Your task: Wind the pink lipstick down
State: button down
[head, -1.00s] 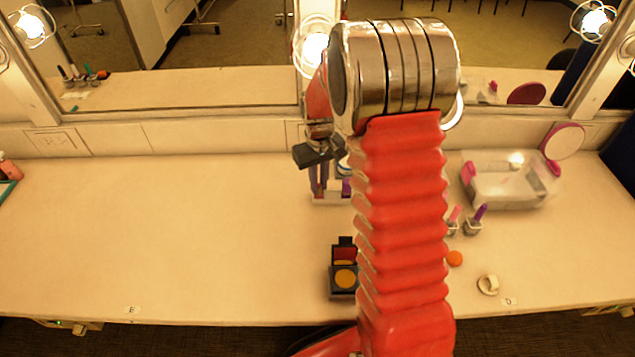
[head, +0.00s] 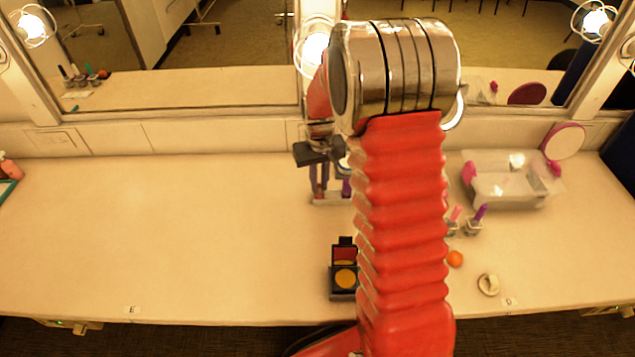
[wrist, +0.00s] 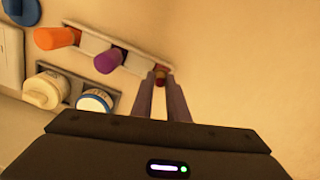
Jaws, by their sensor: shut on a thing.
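A pale lipstick rack (wrist: 85,28) crosses the upper part of the wrist view; part of it (head: 326,200) shows in the head view left of my arm. It holds an orange lipstick (wrist: 57,38), a purple lipstick (wrist: 109,60) and a reddish-pink lipstick (wrist: 160,74). My gripper (wrist: 160,84) is shut on the reddish-pink one at the rack's end, and the fingers cover most of it. In the head view my gripper (head: 320,190) points down at the rack, partly hidden by my arm. How far the lipstick is wound out cannot be told.
Two round pots (wrist: 45,90) sit in a grey holder beside the rack. An open compact (head: 344,278) stands nearer the front edge. Right of my arm are small cups with pink and purple sticks (head: 473,226), an orange ball (head: 455,259), a tape roll (head: 488,284) and a clear box (head: 505,187).

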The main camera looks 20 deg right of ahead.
aim_at(319, 185)
dwell(1.7)
jog(key=c, duration=1.7)
grip_release()
notch_tip(319, 185, up, 14)
jog(key=shift+f, duration=0.15)
